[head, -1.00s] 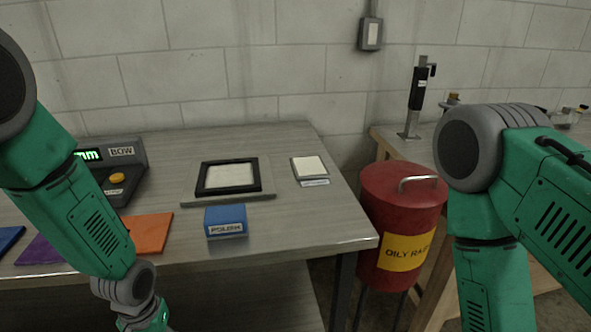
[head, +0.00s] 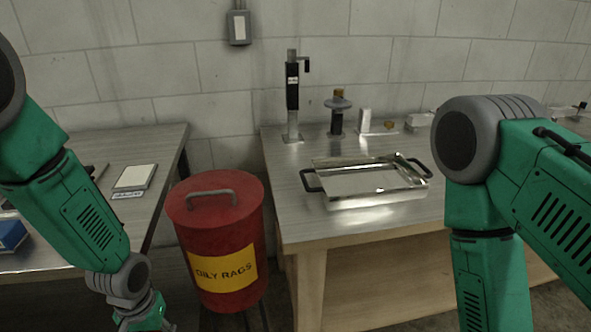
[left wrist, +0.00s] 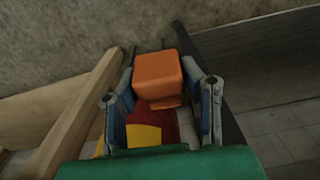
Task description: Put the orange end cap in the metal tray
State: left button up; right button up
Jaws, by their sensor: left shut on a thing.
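The orange end cap (left wrist: 158,80) is between the fingers of my left gripper (left wrist: 163,98) in the left wrist view, and the gripper is shut on it. The metal tray (head: 375,202) is shiny and shallow, with black handles, and lies on the wooden-edged table right of centre. It looks empty. My left gripper is well to the left of the tray. My right arm stands at the right, its gripper out of view.
A red oily rags bin (head: 215,235) stands in the gap between the tray's table (head: 290,225) and the left bench (head: 150,160). Behind the tray are a black upright stand (head: 292,95) and a dark knobbed device (head: 337,112). A blue block (head: 10,235) sits at far left.

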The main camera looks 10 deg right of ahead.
aim_at(390, 174)
jog(key=l, duration=1.25)
jog(key=i+l, duration=0.15)
jog(key=l, duration=1.1)
